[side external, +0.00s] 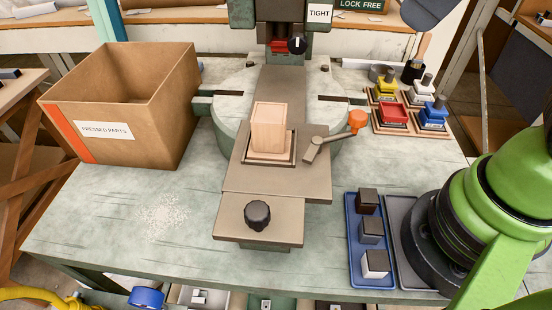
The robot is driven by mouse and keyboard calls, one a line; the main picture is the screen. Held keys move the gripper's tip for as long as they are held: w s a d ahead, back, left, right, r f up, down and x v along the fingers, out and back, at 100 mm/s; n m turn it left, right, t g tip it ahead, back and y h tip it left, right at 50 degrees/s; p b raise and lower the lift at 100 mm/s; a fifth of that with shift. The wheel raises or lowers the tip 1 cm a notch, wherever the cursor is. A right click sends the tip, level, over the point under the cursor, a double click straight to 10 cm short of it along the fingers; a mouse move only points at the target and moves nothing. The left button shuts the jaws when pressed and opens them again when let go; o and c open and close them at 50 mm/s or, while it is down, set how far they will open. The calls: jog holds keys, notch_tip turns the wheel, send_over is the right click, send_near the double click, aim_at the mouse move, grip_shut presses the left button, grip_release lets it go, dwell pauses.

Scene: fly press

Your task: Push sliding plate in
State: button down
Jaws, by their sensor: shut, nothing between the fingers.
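The sliding plate (292,188) is a flat brown-grey metal plate running forward from under the press (256,16). Its front section extends toward the table's front edge and carries a black knob (257,214). A pale wooden block (268,127) stands upright in a square framed nest on the plate, in front of the press head. A clamp lever with an orange knob (357,120) lies at the right of the nest. My gripper is not in view; only my green arm and dark base show at the right.
An open cardboard box (115,130) labelled "PRESSED PARTS" stands at left. A blue tray (366,278) with several dark and light blocks is at front right. Several coloured fixtures (391,113) stand at back right. The tabletop left of the plate is mostly clear, with pale specks.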

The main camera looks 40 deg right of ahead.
jog(key=w+a+f+n+g+h, duration=0.2)
jog(key=w+a+f+n+h, duration=0.15)
jog(key=a+n, duration=0.7)
jog(key=n+h, duration=0.2)
jog(key=n, duration=1.1)
send_near(282, 109)
jog(key=s+a+f, duration=0.3)
jog(key=s+a, duration=0.2)
jog(key=shift+t, duration=0.3)
jog(key=x, duration=1)
jog(key=shift+s+f, duration=0.15)
jog(key=shift+s, duration=0.05)
jog(key=w+d, duration=0.6)
jog(key=shift+w+d, duration=0.2)
